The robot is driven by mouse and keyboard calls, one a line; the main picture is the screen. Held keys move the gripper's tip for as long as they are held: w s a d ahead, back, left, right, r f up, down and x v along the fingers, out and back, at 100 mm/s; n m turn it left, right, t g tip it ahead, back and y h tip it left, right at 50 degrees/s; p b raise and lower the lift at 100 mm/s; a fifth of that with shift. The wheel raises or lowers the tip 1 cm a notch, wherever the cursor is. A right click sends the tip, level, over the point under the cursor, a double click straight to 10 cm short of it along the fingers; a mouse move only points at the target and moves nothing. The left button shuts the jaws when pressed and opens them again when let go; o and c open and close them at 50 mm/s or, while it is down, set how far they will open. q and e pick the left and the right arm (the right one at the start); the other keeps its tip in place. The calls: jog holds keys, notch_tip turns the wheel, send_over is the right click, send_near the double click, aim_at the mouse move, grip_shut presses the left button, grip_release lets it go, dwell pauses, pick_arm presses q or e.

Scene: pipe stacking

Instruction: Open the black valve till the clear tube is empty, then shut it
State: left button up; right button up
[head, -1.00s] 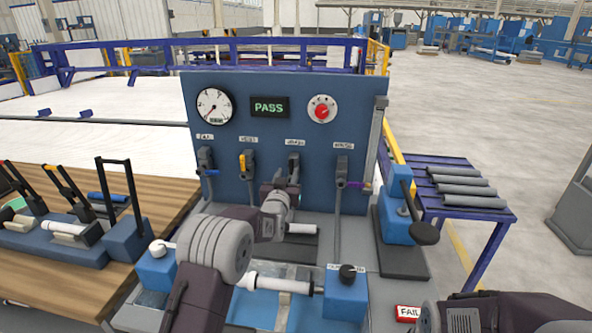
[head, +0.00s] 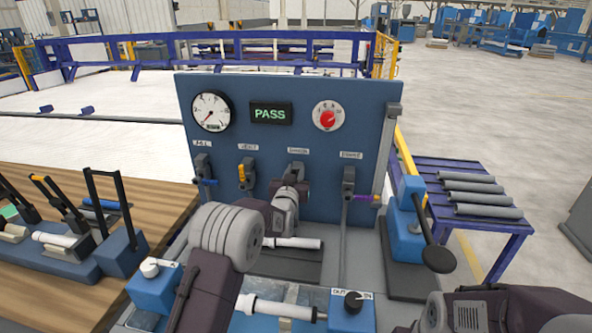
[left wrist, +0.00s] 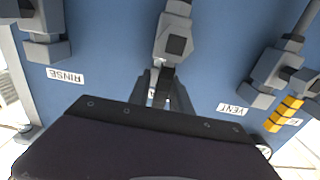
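The blue panel (head: 270,150) carries several valves in a row. The valve under the label that seems to read DRAIN (head: 297,170) is dark; I take it as the black valve. My left gripper (head: 291,192) is at this valve and hides its handle. In the left wrist view the valve body (left wrist: 174,38) runs down to my left fingers (left wrist: 165,92), which lie close on both sides of its lower end; their grip is unclear. A greyish upright tube (head: 386,150), perhaps the clear tube, runs along the panel's right edge; its level cannot be read. My right gripper is out of view.
Beside it are valves with blue (head: 205,180), yellow (head: 243,173) and purple (head: 364,198) handles. A gauge (head: 211,110), a PASS display (head: 271,113) and a red dial (head: 328,116) sit above. A black-knobbed lever (head: 438,258) stands right. A white pipe (head: 280,308) lies in front.

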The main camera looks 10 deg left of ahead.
pick_arm(q)
grip_shut()
jog(key=shift+f, duration=0.15)
dwell(1.0)
